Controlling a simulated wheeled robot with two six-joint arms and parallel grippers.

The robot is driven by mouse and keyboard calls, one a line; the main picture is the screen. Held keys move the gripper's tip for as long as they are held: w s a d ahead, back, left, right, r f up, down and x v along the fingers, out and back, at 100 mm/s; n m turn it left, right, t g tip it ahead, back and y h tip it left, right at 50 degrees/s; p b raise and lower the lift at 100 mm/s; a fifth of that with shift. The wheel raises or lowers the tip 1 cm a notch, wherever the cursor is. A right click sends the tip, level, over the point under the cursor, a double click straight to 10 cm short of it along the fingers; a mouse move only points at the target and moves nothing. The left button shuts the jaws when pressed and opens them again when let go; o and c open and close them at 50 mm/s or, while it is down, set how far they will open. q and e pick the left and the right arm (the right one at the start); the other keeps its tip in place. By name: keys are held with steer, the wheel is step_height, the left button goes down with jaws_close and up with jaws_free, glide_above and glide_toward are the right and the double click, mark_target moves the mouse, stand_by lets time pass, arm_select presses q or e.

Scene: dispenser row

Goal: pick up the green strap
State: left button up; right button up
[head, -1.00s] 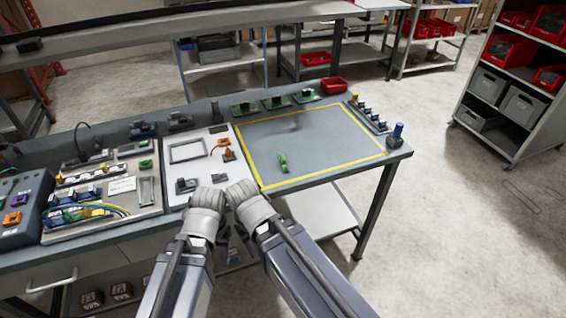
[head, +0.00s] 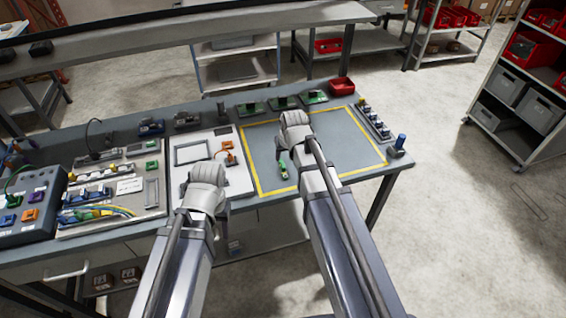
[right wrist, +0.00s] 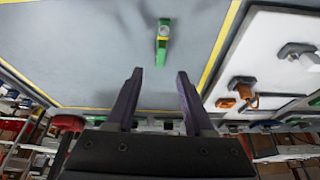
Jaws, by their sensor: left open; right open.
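The green strap (head: 283,168) lies on the grey area inside the yellow outline, just left of my right gripper in the head view. In the right wrist view the strap (right wrist: 162,42) is a short green piece with a pale round part, beyond the open fingertips and roughly between their lines. My right gripper (right wrist: 158,75) is open and empty; in the head view (head: 296,122) it is above the yellow-outlined area. My left gripper (head: 207,172) is over the front of the white board; its fingertips are hidden in the head view.
The white board (head: 237,179) with an orange part (head: 228,146) lies left of the outlined area. Green boards and a red bin (head: 341,86) line the back edge. A blue-topped item (head: 400,141) stands at the right corner. The grey area around the strap is clear.

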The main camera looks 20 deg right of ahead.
mark_target(283, 165)
steer(key=shift+w+a+f+b, duration=0.1)
steer(key=shift+w+f+b, duration=0.05)
steer(key=shift+f+b, duration=0.5)
steer(key=shift+b+x, duration=0.55)
steer(key=shift+x, duration=0.2)
steer(key=shift+w+f+b, duration=0.1)
steer(key=shift+f+b, duration=0.4)
steer(key=shift+b, duration=0.05)
steer(key=b+x, duration=0.4)
steer(key=shift+f, duration=0.1)
jaws_close()
